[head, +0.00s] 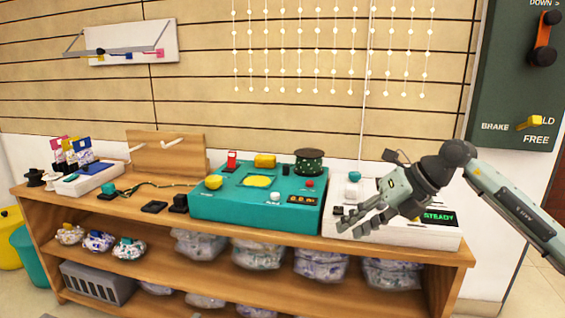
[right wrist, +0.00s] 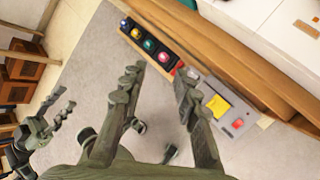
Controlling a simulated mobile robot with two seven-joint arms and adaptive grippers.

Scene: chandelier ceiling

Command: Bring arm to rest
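My right gripper (head: 352,219) hangs in front of the white device with the "STEADY" display (head: 438,217), at the right end of the wooden bench. Its arm comes in from the right edge. In the right wrist view its two fingers (right wrist: 158,80) stand apart with nothing between them. I cannot tell whether it touches the device. My left gripper is outside the head view. What looks like it (right wrist: 62,108) shows at the left of the right wrist view, small, its fingers apart and empty.
A teal console (head: 260,205) with buttons and a spool sits mid-bench. A white tray (head: 92,180) stands left of it. Bagged items lie on the bench's lower shelf (head: 190,270). A green wall panel with levers (head: 510,100) is at upper right. Open floor (right wrist: 95,60) shows below the right wrist.

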